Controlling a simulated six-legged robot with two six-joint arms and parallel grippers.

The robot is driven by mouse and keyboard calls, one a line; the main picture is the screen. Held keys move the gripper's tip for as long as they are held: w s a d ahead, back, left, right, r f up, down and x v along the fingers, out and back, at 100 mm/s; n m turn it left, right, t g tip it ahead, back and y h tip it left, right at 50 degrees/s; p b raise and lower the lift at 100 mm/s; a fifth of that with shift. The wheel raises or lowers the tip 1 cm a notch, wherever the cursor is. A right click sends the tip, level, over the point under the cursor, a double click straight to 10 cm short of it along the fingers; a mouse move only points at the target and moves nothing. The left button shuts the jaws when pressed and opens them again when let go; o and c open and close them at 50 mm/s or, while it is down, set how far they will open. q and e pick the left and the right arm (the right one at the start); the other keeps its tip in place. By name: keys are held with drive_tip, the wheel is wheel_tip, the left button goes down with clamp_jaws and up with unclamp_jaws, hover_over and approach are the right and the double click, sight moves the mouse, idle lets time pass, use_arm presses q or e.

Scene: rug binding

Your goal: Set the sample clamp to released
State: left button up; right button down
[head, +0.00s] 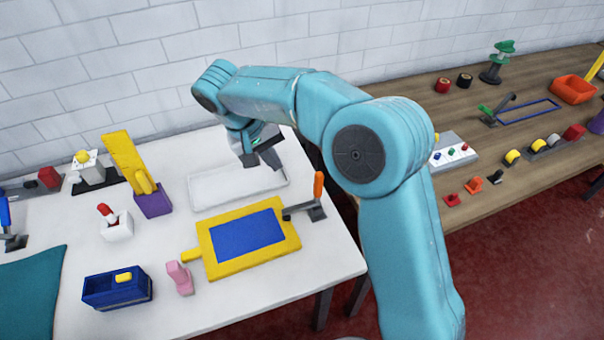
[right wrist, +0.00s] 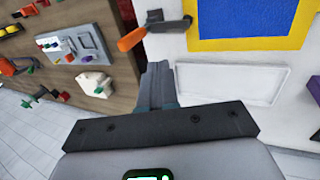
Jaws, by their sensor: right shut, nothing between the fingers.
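An orange-handled toggle clamp (head: 308,208) stands at the right edge of the white table, beside a yellow board with a blue panel (head: 287,240). Its orange handle points up, and its dark bar reaches left to the board's edge; I cannot tell whether it touches. In the right wrist view the orange handle (right wrist: 140,36) is at the top, beyond the fingers. My right gripper (head: 265,160) is shut and empty above the far right end of a white tray, apart from the clamp. It also shows in the right wrist view (right wrist: 157,80). My left gripper is not in view.
The white tray (head: 204,206) lies behind the yellow board. A green-handled clamp (head: 497,110) stands on the wooden table (head: 500,195) and a blue-handled one (head: 8,225) at far left. A pink block (head: 180,278) and blue box (head: 105,295) are near the front.

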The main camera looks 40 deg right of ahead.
drive_tip(key=shift+w+f, duration=0.1)
drive_tip(key=shift+f, duration=0.05)
drive_tip(key=p, duration=0.1)
approach(314, 187)
wheel_tip(314, 187, down, 4)
drive_tip(key=a, duration=0.3)
drive_tip(key=d, duration=0.2)
drive_tip(key=d+f+p, duration=0.1)
drive_tip(key=d, duration=0.1)
drive_tip(key=shift+d+p, duration=0.1)
drive_tip(key=shift+p, duration=0.2)
drive_tip(key=shift+s+d+r+y, duration=0.1)
drive_tip(key=shift+s+d+y, duration=0.2)
drive_tip(key=shift+d+y, duration=0.2)
